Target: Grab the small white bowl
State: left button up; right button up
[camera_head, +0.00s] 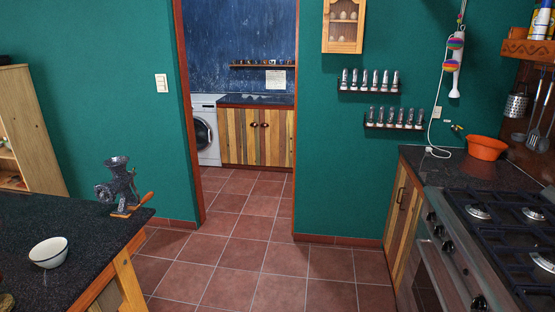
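The small white bowl (48,252) stands upright on the dark speckled table top (75,225) at the lower left of the head view. It has a thin dark rim, and its inside looks empty. Nothing touches it. Neither of my grippers shows in this view.
A metal hand grinder (121,185) stands near the table's corner, behind and right of the bowl. The tiled floor (240,255) is clear up to the doorway. A stove (500,240) and counter with an orange bowl (487,147) line the right side.

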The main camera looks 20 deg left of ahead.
aim_at(50, 252)
jog(key=i+u, duration=0.25)
jog(key=u, duration=0.2)
jog(key=i+l+u, duration=0.2)
jog(key=u, duration=0.25)
jog(key=i+l+u, duration=0.3)
jog(key=u, duration=0.15)
